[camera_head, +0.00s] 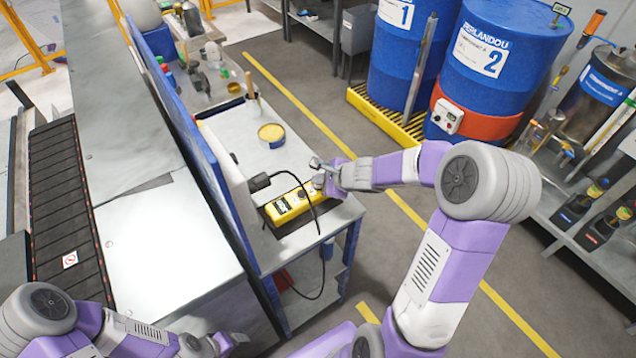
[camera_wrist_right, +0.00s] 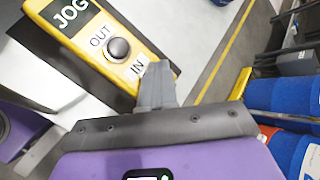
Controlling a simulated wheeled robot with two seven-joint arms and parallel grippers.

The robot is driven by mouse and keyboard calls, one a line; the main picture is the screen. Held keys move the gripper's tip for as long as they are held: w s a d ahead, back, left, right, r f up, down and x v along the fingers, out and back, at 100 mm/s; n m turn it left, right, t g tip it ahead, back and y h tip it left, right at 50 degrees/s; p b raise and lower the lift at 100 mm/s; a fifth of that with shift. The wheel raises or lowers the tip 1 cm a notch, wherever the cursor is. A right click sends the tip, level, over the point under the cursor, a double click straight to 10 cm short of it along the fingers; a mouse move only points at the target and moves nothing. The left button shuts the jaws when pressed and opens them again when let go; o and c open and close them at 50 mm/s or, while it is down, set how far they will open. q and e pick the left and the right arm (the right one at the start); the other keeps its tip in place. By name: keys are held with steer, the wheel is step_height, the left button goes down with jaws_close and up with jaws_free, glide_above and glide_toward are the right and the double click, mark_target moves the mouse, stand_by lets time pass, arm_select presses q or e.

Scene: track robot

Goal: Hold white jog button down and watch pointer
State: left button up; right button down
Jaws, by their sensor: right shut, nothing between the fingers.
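The yellow jog box (camera_head: 289,205) lies on the grey bench, with a black cable running off it. In the right wrist view the jog box (camera_wrist_right: 75,42) shows a JOG label, an OUT label, a black round button (camera_wrist_right: 118,48) and an IN label. My right gripper (camera_head: 318,172) is at the box's right end. In the wrist view its shut fingers (camera_wrist_right: 156,68) overlap the box just past the IN label. The white button is not visible there; the fingers may hide it. I cannot tell whether they touch it. My left gripper (camera_head: 228,343) is low at the left, its jaws unclear. I cannot make out a pointer.
A yellow tin (camera_head: 271,134) stands on the bench behind the box. A blue panel (camera_head: 190,130) borders the bench on the left. Blue drums (camera_head: 497,60) stand at the back right. The floor right of the bench is open.

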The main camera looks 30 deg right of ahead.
mark_target(320, 187)
stand_by(0.6)
steer(key=shift+r+p, duration=0.85)
steer(key=shift+r, duration=0.05)
steer(key=shift+r, duration=0.1)
step_height(320, 187, up, 5)
steer(key=p, duration=0.4)
